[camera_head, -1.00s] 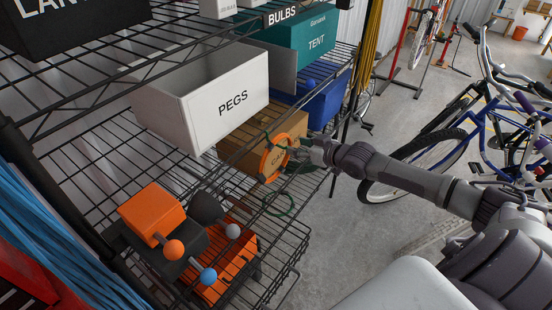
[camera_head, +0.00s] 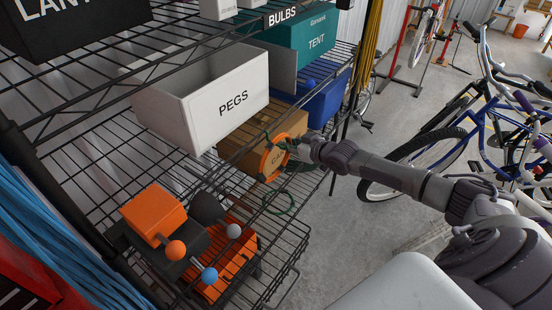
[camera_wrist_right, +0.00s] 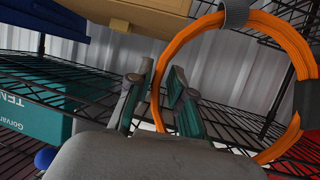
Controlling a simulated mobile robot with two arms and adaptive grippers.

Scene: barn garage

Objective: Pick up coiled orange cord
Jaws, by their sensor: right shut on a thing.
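The coiled orange cord (camera_head: 268,164) is a ring standing on edge in front of the cardboard box on the wire shelf. My right gripper (camera_head: 293,144) reaches it from the right and is shut on the right side of the ring. In the right wrist view, the cord (camera_wrist_right: 290,45) shows as a large orange loop with dark grey bands. One side of it passes between the two fingers of my right gripper (camera_wrist_right: 158,88). Whether the ring touches the shelf is hard to tell. My left gripper is not in view.
A white PEGS bin (camera_head: 215,105), a cardboard box (camera_head: 238,148) and a blue bin (camera_head: 322,102) crowd the ring. A green loop (camera_head: 279,206) hangs below it. Orange and black items (camera_head: 155,212) sit on the nearer shelf. Floor (camera_head: 330,230) on the right is open; bicycles (camera_head: 465,150) stand beyond.

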